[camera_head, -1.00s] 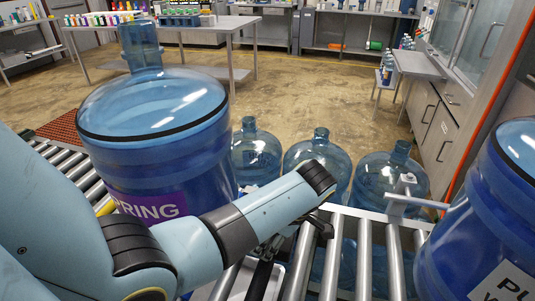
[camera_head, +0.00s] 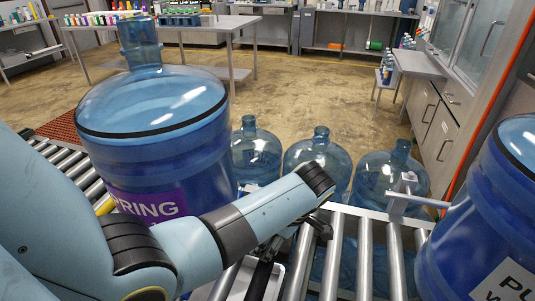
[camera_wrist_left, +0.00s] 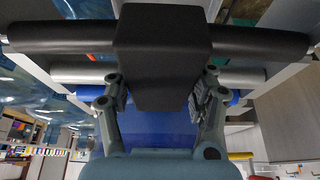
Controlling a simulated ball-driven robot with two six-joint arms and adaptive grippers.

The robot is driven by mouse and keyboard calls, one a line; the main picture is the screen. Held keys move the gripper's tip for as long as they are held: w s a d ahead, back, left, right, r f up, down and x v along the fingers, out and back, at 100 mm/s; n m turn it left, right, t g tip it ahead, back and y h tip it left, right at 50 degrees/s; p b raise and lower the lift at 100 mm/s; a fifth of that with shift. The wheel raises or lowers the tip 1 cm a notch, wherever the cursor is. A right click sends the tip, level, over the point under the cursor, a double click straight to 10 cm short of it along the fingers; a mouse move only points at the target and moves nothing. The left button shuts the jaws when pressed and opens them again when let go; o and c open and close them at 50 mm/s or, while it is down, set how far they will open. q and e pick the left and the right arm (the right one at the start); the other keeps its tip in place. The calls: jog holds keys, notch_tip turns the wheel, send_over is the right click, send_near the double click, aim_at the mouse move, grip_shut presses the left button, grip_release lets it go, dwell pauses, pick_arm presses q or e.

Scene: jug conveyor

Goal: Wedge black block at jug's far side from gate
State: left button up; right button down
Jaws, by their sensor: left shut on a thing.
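A large blue jug with a purple SPRING label (camera_head: 160,165) stands upright on the roller conveyor at the left. A second blue jug (camera_head: 470,240) with a white label is cut off at the right edge. A pale grey gate-like bar (camera_head: 415,199) reaches across beside the right jug; whether it touches is unclear. My left gripper (camera_head: 266,250) is low over the rollers between the jugs, partly hidden by its own arm. In the left wrist view, its fingers (camera_wrist_left: 160,92) are shut on the black block (camera_wrist_left: 162,50), which lies above the rollers. My right gripper is out of view.
Several clear blue jugs, such as the middle one (camera_head: 318,155), stand behind the conveyor. Bare rollers (camera_head: 363,260) lie between the left gripper and the right jug. A table with bottles (camera_head: 195,30) stands further back on the open floor.

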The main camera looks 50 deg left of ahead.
pick_arm(q)
jog(key=shift+s+a+p, duration=0.3)
jog(key=shift+s+a, duration=0.05)
jog(key=shift+a, duration=0.3)
jog(key=o, duration=1.5)
jog(key=v, duration=1.2)
jog(key=shift+s+d+f, duration=0.1)
